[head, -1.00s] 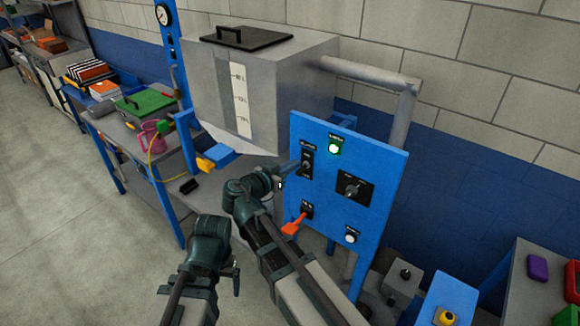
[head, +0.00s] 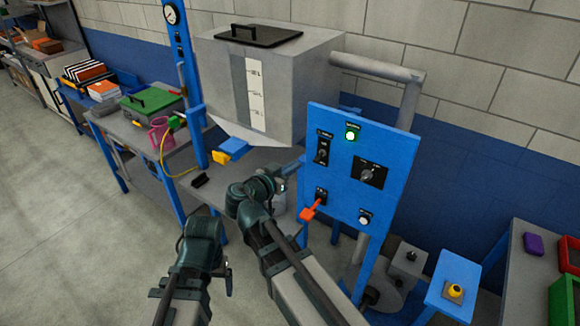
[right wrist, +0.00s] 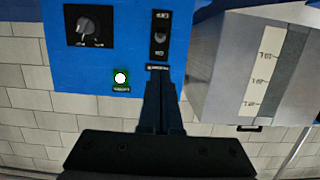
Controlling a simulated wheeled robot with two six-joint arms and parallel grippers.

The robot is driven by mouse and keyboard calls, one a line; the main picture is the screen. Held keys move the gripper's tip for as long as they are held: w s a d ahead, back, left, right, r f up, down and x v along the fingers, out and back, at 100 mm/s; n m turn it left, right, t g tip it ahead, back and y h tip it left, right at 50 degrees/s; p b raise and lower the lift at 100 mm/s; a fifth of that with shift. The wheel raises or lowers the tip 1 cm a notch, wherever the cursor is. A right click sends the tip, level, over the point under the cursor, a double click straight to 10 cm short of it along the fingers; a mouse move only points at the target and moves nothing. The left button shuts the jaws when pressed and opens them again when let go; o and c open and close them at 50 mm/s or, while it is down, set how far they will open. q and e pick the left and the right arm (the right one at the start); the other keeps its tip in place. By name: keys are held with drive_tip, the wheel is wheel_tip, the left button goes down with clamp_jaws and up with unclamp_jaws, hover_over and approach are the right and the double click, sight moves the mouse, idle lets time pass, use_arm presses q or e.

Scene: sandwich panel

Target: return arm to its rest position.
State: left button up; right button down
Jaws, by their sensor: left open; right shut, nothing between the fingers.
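My right gripper (head: 291,168) is shut and empty, just off the left edge of the blue control panel (head: 343,187). In the right wrist view, the shut fingers (right wrist: 162,85) point at the panel, which appears upside down. The fingertips are close to a black switch (right wrist: 160,35) and a lit green lamp (right wrist: 121,78). I see a gap between the gripper and that switch in the head view. My left gripper (head: 228,278) is open, low and left of the right arm, over the floor. Its fingers are small and partly hidden.
A grey hopper (head: 275,85) with a level scale stands behind the right gripper. The panel has a red-orange lever (head: 309,212) near the right arm. A blue stand with a yellow button (head: 455,290) is at lower right. Floor (head: 80,220) at left is clear.

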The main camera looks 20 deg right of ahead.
drive_tip(key=shift+a, duration=0.1)
drive_tip(key=s+a+f+n+g+y+b, duration=0.25)
drive_tip(key=s+f+n, duration=0.2)
drive_tip(key=f, duration=0.35)
drive_tip(key=s+a+f+n+g+y+b, duration=0.1)
drive_tip(key=s+a+f+n+g+y, duration=0.25)
drive_tip(key=s+f, duration=0.4)
drive_tip(key=s+a+f+n+g+y+b, duration=0.2)
drive_tip(key=s+a+f+n+g+y, duration=0.1)
drive_tip(key=s+a+f+n+y, duration=0.2)
drive_tip(key=s+a+f+n, duration=0.1)
drive_tip(key=s+a+f, duration=0.1)
drive_tip(key=s+a, duration=0.1)
drive_tip(key=shift+a+f+g, duration=0.15)
drive_tip(key=shift+a+g, duration=0.15)
drive_tip(key=shift+a, duration=0.55)
